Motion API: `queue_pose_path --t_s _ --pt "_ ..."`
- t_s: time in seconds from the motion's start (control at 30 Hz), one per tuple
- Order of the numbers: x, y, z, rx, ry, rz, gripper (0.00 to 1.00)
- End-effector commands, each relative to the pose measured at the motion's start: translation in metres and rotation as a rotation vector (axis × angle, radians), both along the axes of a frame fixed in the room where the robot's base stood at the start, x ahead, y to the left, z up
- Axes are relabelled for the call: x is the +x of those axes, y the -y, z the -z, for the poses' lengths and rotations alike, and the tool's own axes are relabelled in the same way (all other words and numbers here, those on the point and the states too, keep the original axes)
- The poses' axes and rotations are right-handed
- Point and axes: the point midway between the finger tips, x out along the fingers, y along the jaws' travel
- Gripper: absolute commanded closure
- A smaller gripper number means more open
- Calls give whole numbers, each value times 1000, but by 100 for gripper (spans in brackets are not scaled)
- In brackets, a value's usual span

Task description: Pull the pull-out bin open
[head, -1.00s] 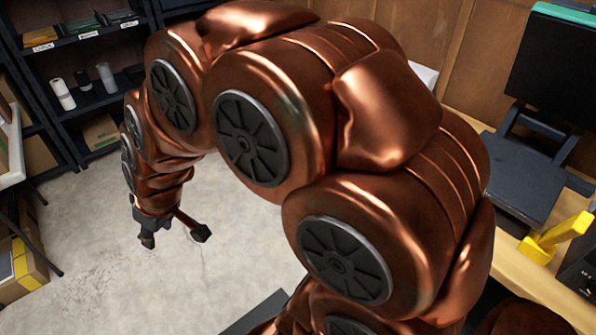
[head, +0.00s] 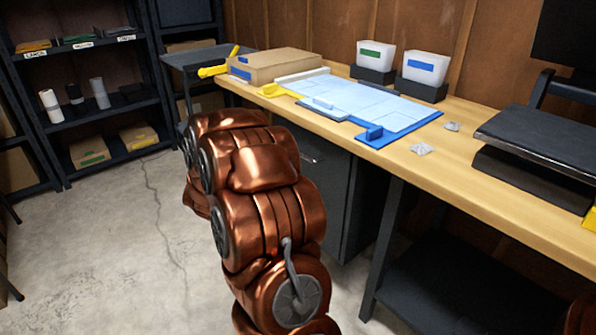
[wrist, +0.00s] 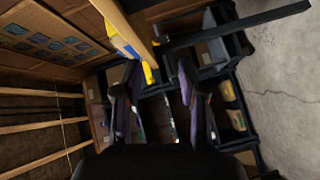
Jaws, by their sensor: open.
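A dark grey under-bench unit (head: 338,205) with a light bar handle (head: 309,158) near its top stands below the wooden workbench in the head view. It looks closed and may be the pull-out bin, but I cannot be sure; my copper arm covers part of its front. My gripper (wrist: 157,78) is open in the wrist view, with its two dark fingers apart and nothing clearly held between them. In the head view my gripper is hidden behind my arm, so its distance from the handle cannot be told.
The workbench (head: 470,205) carries a cardboard box (head: 275,66), a blue-edged mat (head: 365,105) and two white bins with labels (head: 375,56) (head: 425,66). Dark shelving (head: 85,75) stands at the back left. The concrete floor (head: 110,240) left of my arm is clear.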

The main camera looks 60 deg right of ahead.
Motion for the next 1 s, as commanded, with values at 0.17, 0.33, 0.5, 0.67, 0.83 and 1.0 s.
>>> queue_pose_path --t_s 0.17,0.33,0.5,0.67,0.83,1.0 --pt "-51 50 43 -210 -137 197 59" --pt "-80 68 50 -324 -226 308 59" --pt "-89 78 49 -355 -253 341 59" --pt "-87 97 45 -358 -250 342 59" --pt "-83 122 41 -356 -250 340 59" --pt "-80 139 38 -353 -250 338 59"
